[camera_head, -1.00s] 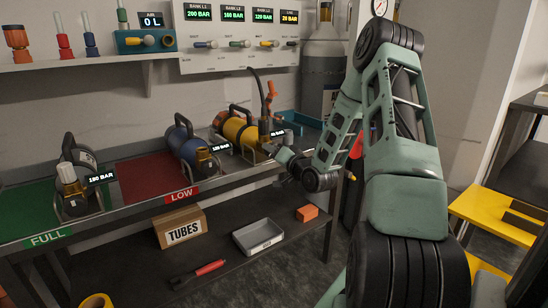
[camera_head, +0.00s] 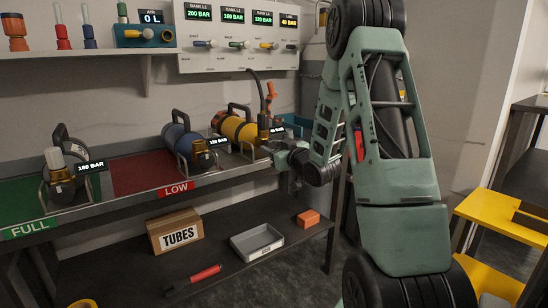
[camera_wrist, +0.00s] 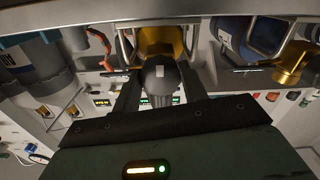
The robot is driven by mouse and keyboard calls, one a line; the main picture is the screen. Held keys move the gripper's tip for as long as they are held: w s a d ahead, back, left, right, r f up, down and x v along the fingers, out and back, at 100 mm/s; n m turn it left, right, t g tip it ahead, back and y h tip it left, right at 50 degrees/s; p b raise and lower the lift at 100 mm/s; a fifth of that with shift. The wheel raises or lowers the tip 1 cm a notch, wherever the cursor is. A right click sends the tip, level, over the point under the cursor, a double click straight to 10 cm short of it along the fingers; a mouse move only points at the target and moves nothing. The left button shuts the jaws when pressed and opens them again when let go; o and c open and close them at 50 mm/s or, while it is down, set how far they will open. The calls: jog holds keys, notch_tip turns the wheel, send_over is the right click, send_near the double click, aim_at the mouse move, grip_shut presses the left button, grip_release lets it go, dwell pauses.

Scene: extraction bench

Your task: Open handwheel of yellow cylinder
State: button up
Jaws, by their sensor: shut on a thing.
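The yellow cylinder (camera_head: 235,127) lies on the bench, its brass valve end toward me, with a hose and an orange lever (camera_head: 271,91) above the valve. My gripper (camera_head: 283,152) is at this valve end. In the wrist view, the yellow cylinder (camera_wrist: 160,42) shows just beyond the fingers. A dark, rounded handwheel (camera_wrist: 160,84) sits between my two fingers (camera_wrist: 160,88), which are shut on it. In the head view the handwheel is hidden by my gripper and arm.
A blue cylinder (camera_head: 178,137) lies close left of the yellow one, and a grey cylinder (camera_head: 63,170) farther left. A gauge panel (camera_head: 240,35) is on the wall behind. A box marked TUBES (camera_head: 175,232) and a tray (camera_head: 257,243) are on the lower shelf.

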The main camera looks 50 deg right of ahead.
jog(key=n+b, duration=1.8)
jog(key=shift+d, duration=0.1)
jog(key=shift+n, duration=0.3)
jog(key=o, duration=1)
jog(key=shift+r, duration=0.1)
